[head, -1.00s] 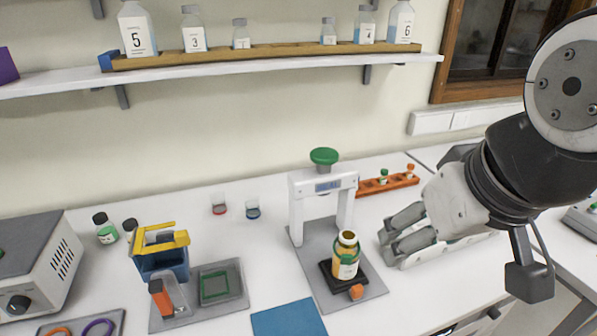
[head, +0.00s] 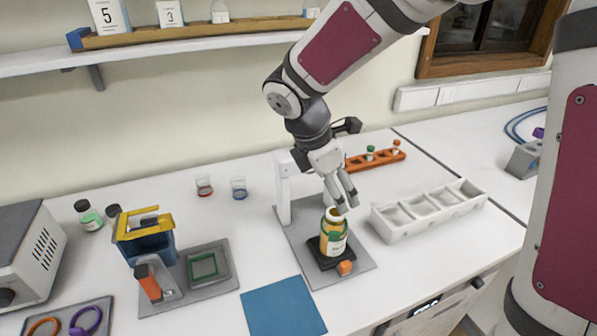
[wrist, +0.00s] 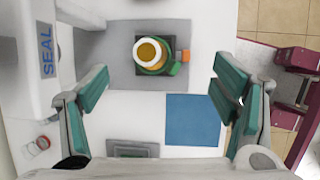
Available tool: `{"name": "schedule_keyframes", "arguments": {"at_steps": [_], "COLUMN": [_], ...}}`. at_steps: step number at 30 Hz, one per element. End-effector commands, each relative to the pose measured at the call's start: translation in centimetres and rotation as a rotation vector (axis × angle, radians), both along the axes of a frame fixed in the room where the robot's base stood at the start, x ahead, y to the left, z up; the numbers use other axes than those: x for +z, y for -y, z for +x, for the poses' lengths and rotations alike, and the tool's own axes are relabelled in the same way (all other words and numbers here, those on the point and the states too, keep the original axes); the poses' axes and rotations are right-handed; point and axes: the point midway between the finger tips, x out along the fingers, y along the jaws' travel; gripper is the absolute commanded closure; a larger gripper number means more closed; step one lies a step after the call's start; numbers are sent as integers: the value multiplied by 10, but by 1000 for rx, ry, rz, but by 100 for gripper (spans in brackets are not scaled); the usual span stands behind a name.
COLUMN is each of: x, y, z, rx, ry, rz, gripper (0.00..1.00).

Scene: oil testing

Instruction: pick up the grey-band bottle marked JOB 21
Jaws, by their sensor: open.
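I cannot make out a grey band or JOB 21 marking on any bottle. An uncapped amber bottle (head: 333,235) with a green band and a pale label stands upright on the dark plate of the press stand; the wrist view shows it from above (wrist: 150,54). A dark-capped bottle with a green label (head: 88,217) stands at the back left. A second dark-capped bottle (head: 114,212) beside it is mostly hidden behind the blue caddy. My gripper (head: 344,203) is open and empty above the amber bottle, its fingers spread apart in the wrist view (wrist: 160,85).
A white compartment tray (head: 430,210) stands right of the press base (head: 360,268). An orange rack (head: 385,158) with small vials is behind. The blue caddy (head: 155,247) with a yellow handle is left. A blue mat (head: 283,308) lies flat in front.

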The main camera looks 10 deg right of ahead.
Motion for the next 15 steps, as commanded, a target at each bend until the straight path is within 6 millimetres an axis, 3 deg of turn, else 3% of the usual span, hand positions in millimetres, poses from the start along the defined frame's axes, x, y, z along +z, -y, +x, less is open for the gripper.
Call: {"name": "schedule_keyframes", "arguments": {"at_steps": [3,8,15], "x": [-17,-27,-59], "y": [-7,-11,0], "z": [13,21,25], "rx": [112,182,188], "ry": [-53,-80,-88], "rz": [-12,-19,-19], "gripper": [20,20,20]}}
